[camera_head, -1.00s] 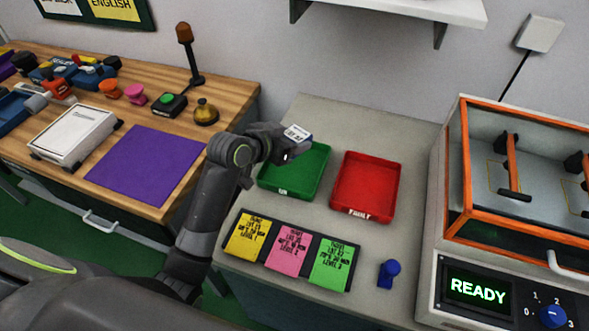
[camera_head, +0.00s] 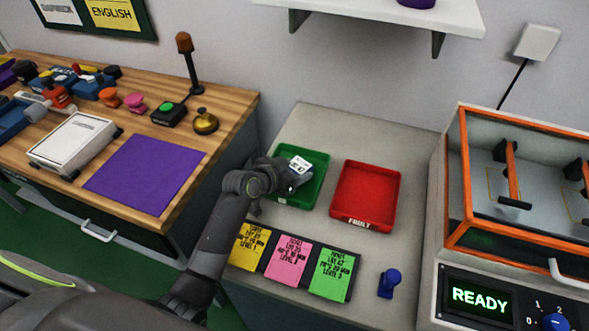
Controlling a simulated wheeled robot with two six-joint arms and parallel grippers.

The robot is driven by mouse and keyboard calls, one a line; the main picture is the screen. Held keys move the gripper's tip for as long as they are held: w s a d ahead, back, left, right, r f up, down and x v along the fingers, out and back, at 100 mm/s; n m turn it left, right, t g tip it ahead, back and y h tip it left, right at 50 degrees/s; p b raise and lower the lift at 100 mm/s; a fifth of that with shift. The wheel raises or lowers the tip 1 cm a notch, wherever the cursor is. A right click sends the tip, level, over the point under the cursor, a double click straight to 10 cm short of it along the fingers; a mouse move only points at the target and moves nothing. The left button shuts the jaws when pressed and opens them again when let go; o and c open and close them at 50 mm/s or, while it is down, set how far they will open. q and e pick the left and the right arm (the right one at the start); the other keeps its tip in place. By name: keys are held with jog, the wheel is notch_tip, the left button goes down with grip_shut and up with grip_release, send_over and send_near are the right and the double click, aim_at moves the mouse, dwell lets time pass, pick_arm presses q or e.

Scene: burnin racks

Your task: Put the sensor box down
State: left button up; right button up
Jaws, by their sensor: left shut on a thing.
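The sensor box (camera_head: 299,168) is a small pale block with a white printed label. My left gripper (camera_head: 287,177) is shut on it and holds it over the green tray (camera_head: 314,191). The gripper and box hide part of the tray. I cannot tell whether the box touches the tray floor. My right gripper is not in view.
Yellow, pink and green cards (camera_head: 290,260) lie in front of the trays, with a blue object (camera_head: 388,279) to their right. An orange-framed chamber (camera_head: 520,190) reading READY stands at right. A wooden bench (camera_head: 225,100) with a purple mat (camera_head: 146,174) is at left.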

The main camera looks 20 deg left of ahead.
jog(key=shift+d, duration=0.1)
pick_arm(q)
jog(key=o, duration=0.8)
jog(key=shift+f, duration=0.1)
jog(key=shift+c, duration=0.2)
jog(key=o, duration=0.4)
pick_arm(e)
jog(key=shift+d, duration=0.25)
pick_arm(q)
jog(key=shift+r, duration=0.25)
jog(key=shift+s+a, duration=0.1)
jog(key=shift+s, duration=0.15)
jog(key=v, duration=1.1)
jog(key=shift+s+a+r, duration=0.1)
jog(key=shift+s+r, duration=0.05)
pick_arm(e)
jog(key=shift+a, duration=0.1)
